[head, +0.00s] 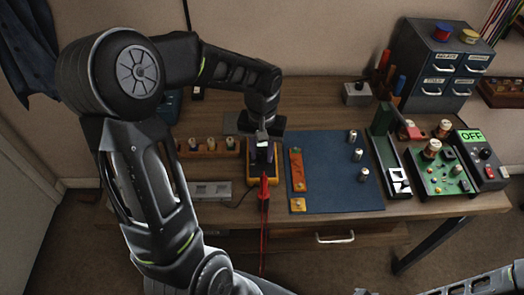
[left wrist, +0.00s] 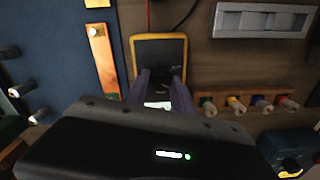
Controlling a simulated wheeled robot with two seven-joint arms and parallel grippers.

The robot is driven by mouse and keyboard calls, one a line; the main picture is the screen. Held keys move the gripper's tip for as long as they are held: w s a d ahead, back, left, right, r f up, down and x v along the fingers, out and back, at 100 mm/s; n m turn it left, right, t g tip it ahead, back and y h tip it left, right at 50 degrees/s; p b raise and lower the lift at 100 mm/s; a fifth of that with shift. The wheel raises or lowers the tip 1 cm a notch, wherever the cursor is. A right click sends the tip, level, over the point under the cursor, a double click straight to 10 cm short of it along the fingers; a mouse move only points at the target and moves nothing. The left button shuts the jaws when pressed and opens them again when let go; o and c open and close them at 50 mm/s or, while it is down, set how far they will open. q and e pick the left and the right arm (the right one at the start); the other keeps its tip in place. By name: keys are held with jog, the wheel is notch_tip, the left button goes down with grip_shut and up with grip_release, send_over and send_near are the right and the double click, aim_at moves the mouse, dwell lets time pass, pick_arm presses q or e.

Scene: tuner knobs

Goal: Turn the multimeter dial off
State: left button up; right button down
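The multimeter (head: 263,174) is yellow-edged with a dark face and lies on the wooden bench left of the blue mat. It also shows in the left wrist view (left wrist: 172,38), with a bright patch at its lower end. My left gripper (head: 262,138) is directly above the multimeter, pointing down. In the left wrist view its two purple fingers (left wrist: 161,90) stand apart over the multimeter's face, with a gap between them. The dial cannot be made out clearly there, and contact cannot be told. My right gripper is not in view.
A red probe (head: 264,192) and cable run off the bench's front. The blue mat (head: 325,150) holds an orange strip (head: 297,170) and several metal knobs. A wooden knob rack (head: 209,153) and a grey slotted block (head: 211,190) lie left. A green board (head: 438,178) and an OFF display box (head: 471,135) stand right.

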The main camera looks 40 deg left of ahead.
pick_arm(q)
grip_shut()
jog(key=shift+n, duration=0.4)
jog(key=shift+f+n+b, duration=0.1)
jog(key=shift+n+b, duration=0.65)
jog(key=shift+n, duration=0.05)
jog(key=n+b, duration=0.1)
jog(key=n, duration=0.1)
jog(key=shift+n, duration=0.3)
jog(key=n+b, duration=0.1)
jog(key=n, duration=0.2)
jog(key=shift+n, duration=0.3)
jog(key=shift+n+b, duration=0.4)
jog(key=shift+n, duration=1.3)
jog(key=o, duration=0.5)
grip_release()
